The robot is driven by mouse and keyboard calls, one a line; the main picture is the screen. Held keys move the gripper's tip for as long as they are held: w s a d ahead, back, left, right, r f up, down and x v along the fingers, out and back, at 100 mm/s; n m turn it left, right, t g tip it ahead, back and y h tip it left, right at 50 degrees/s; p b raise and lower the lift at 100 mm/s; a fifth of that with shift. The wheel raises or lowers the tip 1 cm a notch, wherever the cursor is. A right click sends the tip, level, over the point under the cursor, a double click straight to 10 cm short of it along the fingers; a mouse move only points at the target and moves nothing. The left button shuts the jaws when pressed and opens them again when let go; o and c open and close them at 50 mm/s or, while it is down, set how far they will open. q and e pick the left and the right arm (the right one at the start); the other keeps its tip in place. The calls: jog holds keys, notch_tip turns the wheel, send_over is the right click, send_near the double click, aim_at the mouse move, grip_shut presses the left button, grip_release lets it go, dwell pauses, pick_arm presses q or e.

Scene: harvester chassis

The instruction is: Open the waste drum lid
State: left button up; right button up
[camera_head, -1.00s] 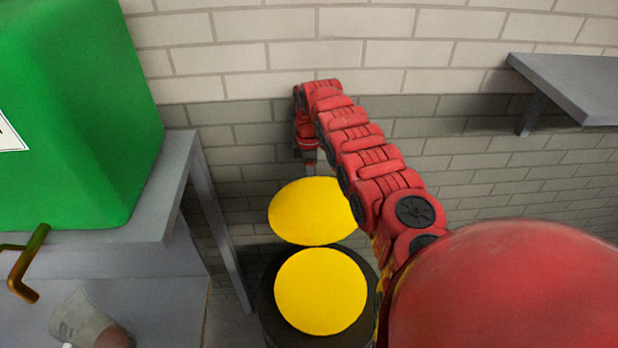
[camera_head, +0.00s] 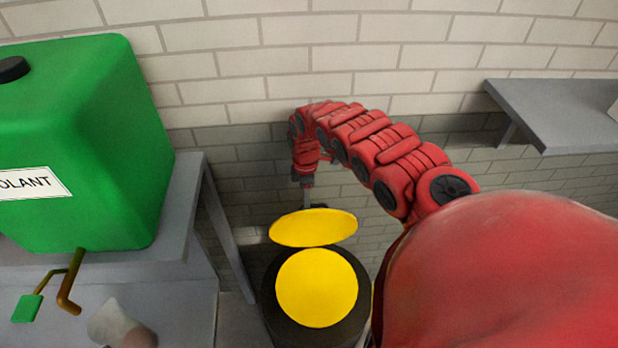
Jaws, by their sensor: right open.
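The waste drum (camera_head: 365,305) is dark and stands at the bottom centre, with a round yellow face (camera_head: 316,288) on its top. Its yellow lid (camera_head: 313,228) is raised at the drum's back edge and shows as a narrow tilted oval. My right gripper (camera_head: 307,198) points down at the lid's far upper edge. Its fingers are small here and partly hidden behind the lid; it is open, and I cannot tell whether it touches the lid. My left gripper is not in view.
A green tank (camera_head: 95,150) stands on a grey table (camera_head: 185,215) at the left, with a brown tap (camera_head: 70,285) in front. A grey shelf (camera_head: 550,110) juts from the brick wall (camera_head: 420,60) at the right. My right arm spans the space right of the drum.

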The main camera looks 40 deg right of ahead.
aim_at(308, 212)
jog(key=s+p, duration=0.1)
jog(key=p, duration=0.1)
jog(key=s+a+r+p, duration=0.1)
jog(key=p, duration=0.1)
jog(key=s+a+p, duration=0.1)
jog(key=s+p, duration=0.1)
jog(key=shift+a+r+p, duration=0.15)
jog(key=shift+r+p, duration=0.1)
jog(key=shift+p, duration=0.05)
jog(key=shift+s+a+p, duration=0.25)
jog(key=shift+s+p, duration=0.15)
jog(key=shift+s, duration=0.05)
jog(key=shift+s+a+p, duration=0.2)
jog(key=shift+s+p, duration=0.15)
jog(key=shift+s, duration=0.1)
jog(key=shift+s+a+f+b, duration=0.35)
jog(key=shift+s+a+f, duration=0.05)
jog(key=shift+a, duration=0.1)
jog(key=shift+s+a, duration=0.3)
jog(key=shift+s, duration=0.4)
jog(key=shift+r, duration=0.1)
